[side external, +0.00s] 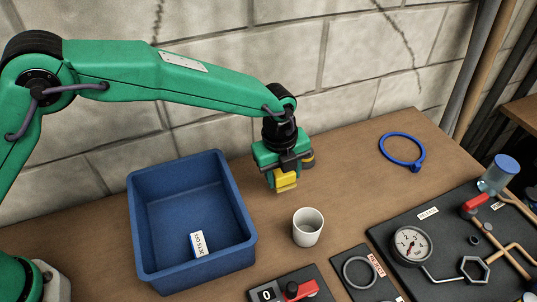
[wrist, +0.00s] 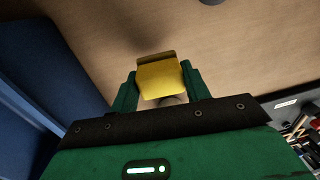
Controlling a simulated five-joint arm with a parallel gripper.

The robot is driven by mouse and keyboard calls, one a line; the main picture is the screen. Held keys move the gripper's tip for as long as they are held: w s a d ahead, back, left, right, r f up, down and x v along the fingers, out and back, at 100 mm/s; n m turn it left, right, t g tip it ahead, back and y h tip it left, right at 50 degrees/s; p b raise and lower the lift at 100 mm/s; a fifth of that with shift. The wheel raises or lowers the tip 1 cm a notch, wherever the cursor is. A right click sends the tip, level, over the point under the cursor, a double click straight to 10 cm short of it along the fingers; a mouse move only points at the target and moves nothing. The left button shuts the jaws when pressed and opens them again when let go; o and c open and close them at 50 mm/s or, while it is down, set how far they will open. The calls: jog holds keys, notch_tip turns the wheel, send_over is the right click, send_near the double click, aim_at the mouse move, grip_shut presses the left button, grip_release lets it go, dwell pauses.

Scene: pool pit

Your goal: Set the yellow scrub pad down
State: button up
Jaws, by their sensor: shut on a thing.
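The yellow scrub pad (side external: 285,180) is held between the jaws of my gripper (side external: 283,176). In the side external view the pad appears to hang just above the wooden table (side external: 350,160), between the blue bin and the back wall's right part; I cannot tell whether it touches the wood. In the wrist view the pad (wrist: 160,78) sits between the two green fingers of my gripper (wrist: 158,88), with a darker strip along its far edge. The fingers hide part of the pad's sides.
The blue bin (side external: 138,225) stands left of my gripper with a small white box (side external: 199,243) inside. A white cup (side external: 308,227) stands close in front. A blue ring (side external: 402,150) lies to the right. A black panel with a gauge (side external: 411,245) fills the front right. Bare wood lies between cup and ring.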

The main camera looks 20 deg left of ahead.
aim_at(282, 185)
jog(key=shift+f, duration=2)
jog(key=o, duration=1)
jog(key=shift+f, duration=0.1)
jog(key=shift+c, duration=0.2)
jog(key=r, duration=0.7)
jog(key=s+r, duration=0.1)
jog(key=r, duration=0.3)
jog(key=shift+a+r, duration=0.25)
jog(key=shift+a, duration=0.05)
jog(key=shift+r, duration=0.35)
jog(key=shift+a, duration=0.1)
